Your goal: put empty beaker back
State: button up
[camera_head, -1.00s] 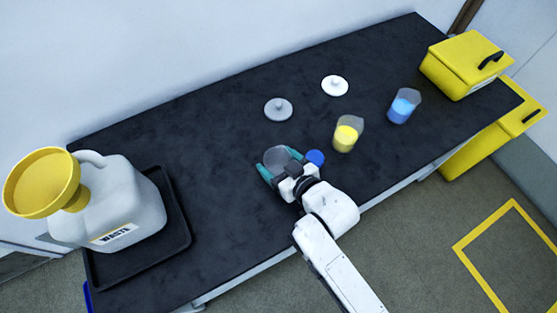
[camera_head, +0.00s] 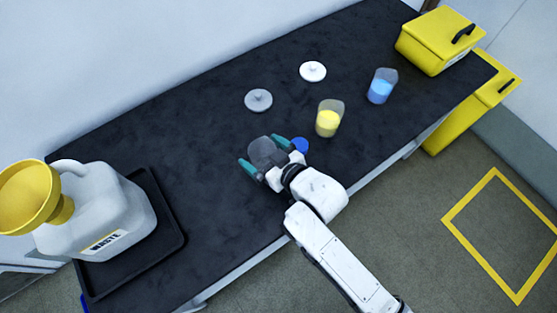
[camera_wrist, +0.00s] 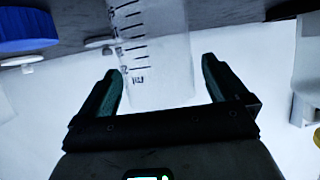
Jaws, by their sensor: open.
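The empty beaker (camera_head: 263,151) is clear and stands on the dark bench, in front of my gripper. My gripper (camera_head: 268,151) is open, with one teal finger on each side of the beaker. In the wrist view the beaker (camera_wrist: 155,60) shows its printed scale between the two fingers of my gripper (camera_wrist: 160,85), with a gap to each finger. Two more beakers stand to the right: one with yellow contents (camera_head: 328,121) and one with blue contents (camera_head: 380,90).
A blue cap (camera_head: 300,145) lies just right of my gripper. A waste jug (camera_head: 115,205) with a yellow funnel (camera_head: 30,195) stands on a black tray (camera_head: 172,240). A yellow box (camera_head: 432,45) stands far right.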

jog(key=v, duration=1.1)
jog(key=shift+s+d+b, duration=0.3)
jog(key=shift+r, duration=0.15)
jog(key=d+f+h, duration=0.1)
jog(key=d, duration=0.1)
jog(key=d+f+m+h, duration=0.1)
jog(key=d, duration=0.2)
jog(key=s+d+f+m+g+h, duration=0.1)
jog(key=d+h, duration=0.1)
jog(key=d, duration=0.1)
jog(key=shift+s+d+f, duration=0.15)
jog(key=shift+f, duration=0.25)
jog(key=s+d+f+m+g+h, duration=0.3)
jog(key=s+d+m+g+h, duration=0.2)
jog(key=s+d, duration=1)
jog(key=s+m+g, duration=0.1)
jog(key=g, duration=0.2)
jog(key=shift+s+f+m, duration=0.2)
jog(key=shift+s+m, duration=0.1)
jog(key=shift+s, duration=0.05)
jog(key=shift+a, duration=0.1)
